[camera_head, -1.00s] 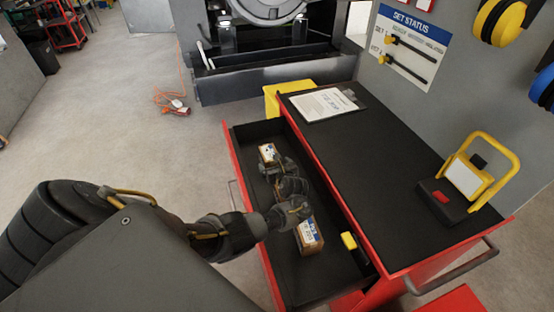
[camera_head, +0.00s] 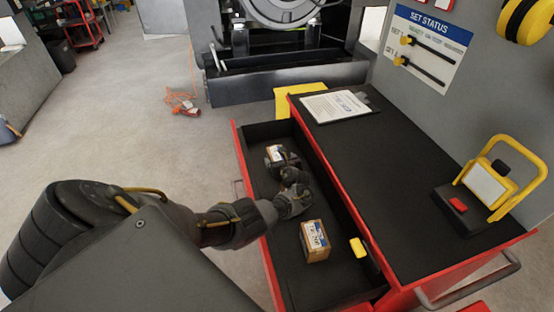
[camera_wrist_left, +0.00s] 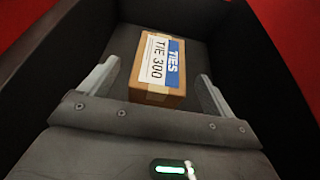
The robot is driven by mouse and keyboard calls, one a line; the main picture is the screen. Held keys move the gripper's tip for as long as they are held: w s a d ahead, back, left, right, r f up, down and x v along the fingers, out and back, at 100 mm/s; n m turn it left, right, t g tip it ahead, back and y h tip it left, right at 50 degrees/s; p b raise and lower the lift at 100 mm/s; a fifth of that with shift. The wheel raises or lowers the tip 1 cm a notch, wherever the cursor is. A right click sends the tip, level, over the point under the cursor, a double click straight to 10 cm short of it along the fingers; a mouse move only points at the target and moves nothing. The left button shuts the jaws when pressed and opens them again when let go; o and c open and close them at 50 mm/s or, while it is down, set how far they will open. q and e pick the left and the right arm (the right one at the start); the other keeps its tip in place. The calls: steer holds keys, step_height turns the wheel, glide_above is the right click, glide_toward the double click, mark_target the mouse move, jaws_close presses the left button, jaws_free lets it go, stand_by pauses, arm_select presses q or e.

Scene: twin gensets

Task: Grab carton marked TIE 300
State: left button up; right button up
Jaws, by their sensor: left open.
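The carton marked TIE 300 (camera_wrist_left: 158,65) is a small brown box with a white and blue label. It lies on the dark drawer floor in the left wrist view. My left gripper (camera_wrist_left: 155,88) is open, with one finger on each side of the box and gaps visible between. In the head view my left gripper (camera_head: 284,159) reaches down into the open drawer at its far end. It partly hides the far carton (camera_head: 273,153) there. A second carton (camera_head: 315,240) with a white and blue label sits nearer in the drawer; its text is too small to read.
The open red drawer (camera_head: 243,165) has walls close around the gripper. A yellow item (camera_head: 357,247) lies by its right side. The black cabinet top (camera_head: 385,180) holds a clipboard (camera_head: 335,104) and a yellow-handled device (camera_head: 485,190).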

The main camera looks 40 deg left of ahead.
mark_target(279, 157)
arm_select(q)
steer(key=x, duration=0.1)
steer(key=b+x, duration=0.1)
steer(key=x, duration=0.1)
steer(key=shift+d+f, duration=0.1)
steer(key=shift+f, duration=0.2)
steer(key=shift+w+a+b, duration=0.25)
steer(key=shift+a+b, duration=0.05)
steer(key=shift+a, duration=0.05)
steer(key=c, duration=1.2)
steer(key=shift+r, duration=0.1)
